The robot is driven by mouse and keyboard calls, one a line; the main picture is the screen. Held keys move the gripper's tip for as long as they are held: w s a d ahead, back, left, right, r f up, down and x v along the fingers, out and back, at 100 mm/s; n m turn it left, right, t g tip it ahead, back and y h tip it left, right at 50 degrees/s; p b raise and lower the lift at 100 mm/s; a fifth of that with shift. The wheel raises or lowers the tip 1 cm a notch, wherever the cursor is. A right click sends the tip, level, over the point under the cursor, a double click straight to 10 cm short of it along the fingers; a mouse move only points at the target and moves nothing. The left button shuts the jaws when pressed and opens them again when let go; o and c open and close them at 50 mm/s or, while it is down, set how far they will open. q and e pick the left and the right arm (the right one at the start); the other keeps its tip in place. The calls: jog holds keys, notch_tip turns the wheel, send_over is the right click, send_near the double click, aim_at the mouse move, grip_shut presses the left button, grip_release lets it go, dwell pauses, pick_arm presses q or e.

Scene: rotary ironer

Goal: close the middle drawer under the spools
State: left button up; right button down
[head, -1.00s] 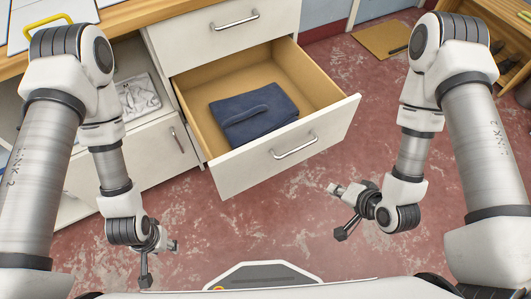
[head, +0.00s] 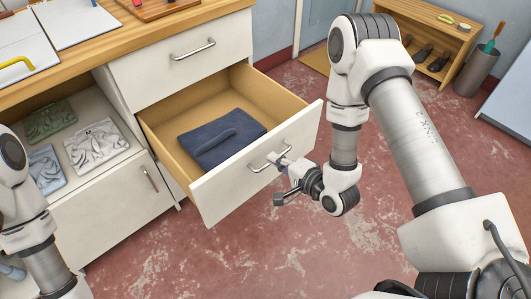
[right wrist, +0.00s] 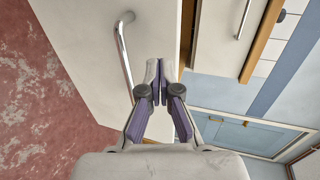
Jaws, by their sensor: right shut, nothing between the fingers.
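The middle drawer (head: 228,190) stands pulled out, its white front facing me, with a folded navy cloth (head: 222,138) inside. Its metal bar handle (head: 256,166) is on the front. My right gripper (head: 284,163) is at the drawer front beside the handle, its fingers shut and empty. In the right wrist view the closed fingertips (right wrist: 158,66) are right of the handle (right wrist: 124,52), near the edge of the drawer front (right wrist: 80,40). I cannot tell whether they touch the front. My left arm shows at the lower left of the head view; its gripper is out of the picture.
A closed upper drawer (head: 185,62) sits above, under the wooden worktop (head: 125,28). An open shelf with folded clothes (head: 95,145) and a cupboard door (head: 118,205) are at left. A shoe rack (head: 440,30) and bin (head: 478,70) stand far right. The red floor in front is clear.

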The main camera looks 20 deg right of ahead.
aim_at(258, 147)
jog(key=shift+w+a, duration=0.25)
jog(key=shift+w, duration=0.4)
jog(key=shift+w+a, duration=0.2)
jog(key=shift+w, duration=0.4)
jog(key=shift+w+a, duration=0.25)
jog(key=shift+w, duration=0.4)
pick_arm(q)
jog(key=shift+f, duration=0.1)
pick_arm(e)
jog(key=shift+w, duration=0.1)
